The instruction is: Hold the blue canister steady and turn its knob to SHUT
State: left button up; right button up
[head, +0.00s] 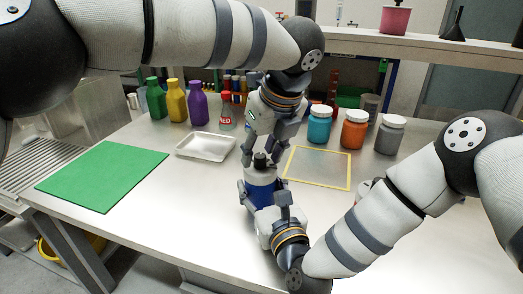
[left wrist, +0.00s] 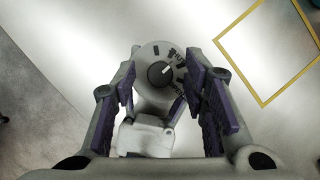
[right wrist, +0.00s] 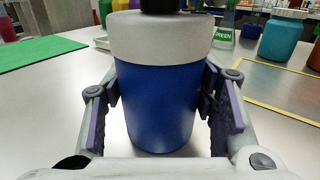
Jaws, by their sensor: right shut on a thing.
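The blue canister (head: 261,176) stands upright on the metal table, with a white top and a black knob (head: 260,160). The left wrist view looks down on the knob (left wrist: 162,73); its white mark points up and right. My right gripper (right wrist: 160,105) is shut on the canister's blue body (right wrist: 157,110), one finger on each side.
A green mat (head: 103,175) and a shallow metal tray (head: 205,147) lie to the left. A yellow-outlined rectangle (head: 318,186) is right of the canister. Several bottles (head: 175,103) and lidded jars (head: 353,130) stand farther back.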

pick_arm(q)
jog(key=shift+r, duration=0.1)
jog(key=v, duration=1.1)
jog(key=shift+r, duration=0.4)
jog(key=shift+s, duration=0.1)
pick_arm(e)
jog(key=o, duration=1.3)
